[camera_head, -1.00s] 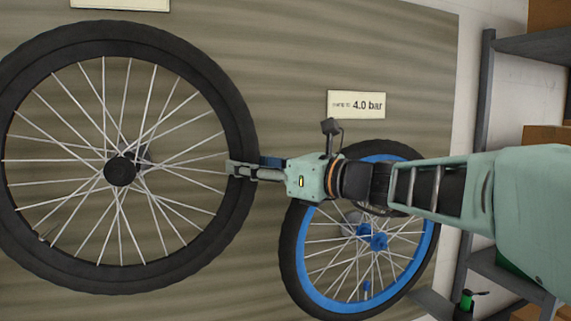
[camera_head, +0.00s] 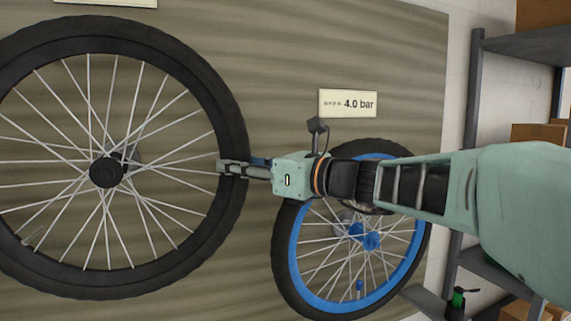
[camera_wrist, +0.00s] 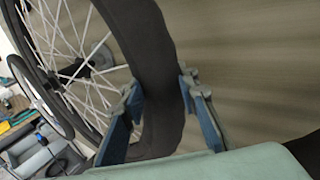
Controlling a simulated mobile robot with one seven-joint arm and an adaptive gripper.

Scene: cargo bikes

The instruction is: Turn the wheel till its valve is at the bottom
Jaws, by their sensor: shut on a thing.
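The large black-tyred wheel (camera_head: 232,205) with a black hub (camera_head: 106,172) and silver spokes is at the left of the head view, partly cut off by the left edge. A small pale piece that looks like its valve (camera_head: 30,238) is at the lower left, inside the rim. My gripper (camera_head: 232,169) is shut on the wheel's tyre and rim at the right side, about hub height. In the wrist view, the two blue-grey fingers (camera_wrist: 160,112) are on either side of the tyre (camera_wrist: 163,80). The fingers hide that part of the rim.
A smaller blue-rimmed wheel (camera_head: 293,285) stands behind and below my arm, with a blue valve-like piece (camera_head: 359,288) low on it. A "4.0 bar" sign (camera_head: 348,103) is on the wall panel. Grey shelves (camera_head: 524,47) with boxes stand at the right.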

